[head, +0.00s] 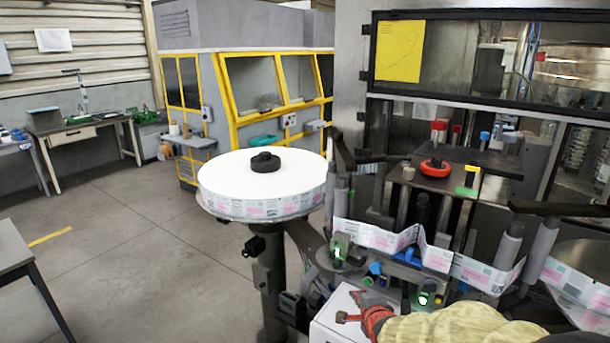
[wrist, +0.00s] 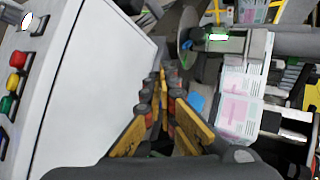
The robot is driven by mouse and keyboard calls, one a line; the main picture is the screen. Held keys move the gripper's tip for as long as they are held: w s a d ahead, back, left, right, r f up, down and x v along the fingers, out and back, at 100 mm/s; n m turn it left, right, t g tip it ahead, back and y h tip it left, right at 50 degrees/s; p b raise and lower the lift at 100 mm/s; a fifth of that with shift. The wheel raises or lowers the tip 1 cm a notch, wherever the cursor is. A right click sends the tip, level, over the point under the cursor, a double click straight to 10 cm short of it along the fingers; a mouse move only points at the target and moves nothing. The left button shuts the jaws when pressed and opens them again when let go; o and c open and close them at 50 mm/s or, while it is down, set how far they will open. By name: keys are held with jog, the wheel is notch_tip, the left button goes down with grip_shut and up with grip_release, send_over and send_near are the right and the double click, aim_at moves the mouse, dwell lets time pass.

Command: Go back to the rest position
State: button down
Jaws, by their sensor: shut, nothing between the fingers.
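My gripper (wrist: 161,76) shows in the wrist view with its yellow-brown fingers drawn together at the tips and nothing between them. It is beside a white box (wrist: 95,75) on the left and the label strip (wrist: 240,105) on the right. In the head view my gripper (head: 345,317) is at the bottom, in front of the white box (head: 325,328). My yellow-sleeved arm reaches in from the bottom right. The label reel (head: 225,180), white with a black hub, stands left of the machine. Its printed strip (head: 370,237) runs right across the rollers.
The box carries red, yellow and green buttons (wrist: 15,82) in the wrist view. Grey rollers (head: 508,245) and a second reel (head: 580,290) stand at the right. A table corner (head: 15,250) is at the left edge. Open floor (head: 140,260) lies left of the reel.

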jog(key=s+r+n+g, duration=0.2)
jog(key=s+r+n, duration=0.2)
jog(key=s, duration=0.8)
jog(key=s+d+r+n+g, duration=0.1)
jog(key=s+r+n, duration=0.3)
jog(key=s+n, duration=0.4)
jog(key=s+r+n+g, duration=0.3)
jog(key=s+r+n, duration=0.1)
jog(key=s, duration=1.1)
jog(key=shift+s+d+r+n+h, duration=0.25)
jog(key=shift+s+r+n+h, duration=0.05)
jog(key=shift+n, duration=0.6)
